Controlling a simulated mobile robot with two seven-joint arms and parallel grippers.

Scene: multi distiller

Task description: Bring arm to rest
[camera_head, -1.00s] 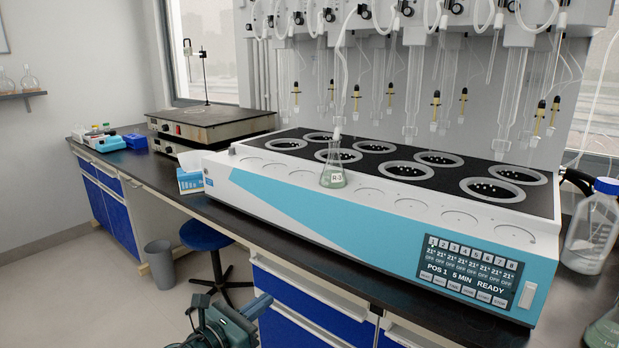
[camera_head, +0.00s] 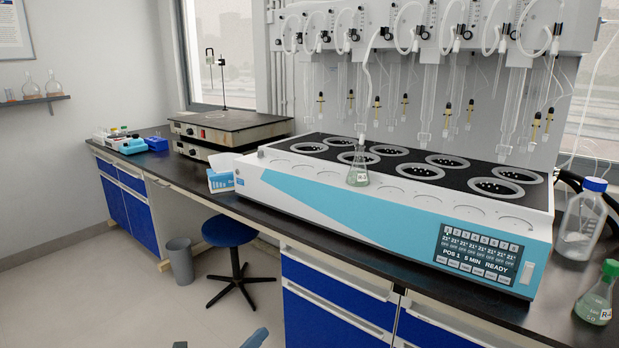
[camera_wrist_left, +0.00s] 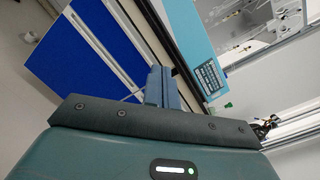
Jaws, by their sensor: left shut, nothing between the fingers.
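My left gripper (camera_head: 256,338) shows only as small grey-blue parts at the bottom edge of the head view, low in front of the bench. In the left wrist view its fingers (camera_wrist_left: 161,88) are together and hold nothing. They point past the blue cabinet front and the bench edge, apart from both as far as I can see. My right gripper is in neither view.
The distiller (camera_head: 390,200) stands on the dark bench (camera_head: 190,178), with a flask (camera_head: 358,176) on it. A capped bottle (camera_head: 582,222) and a green-capped bottle (camera_head: 598,298) stand at right. A blue stool (camera_head: 229,232) and bin (camera_head: 180,262) stand on open floor.

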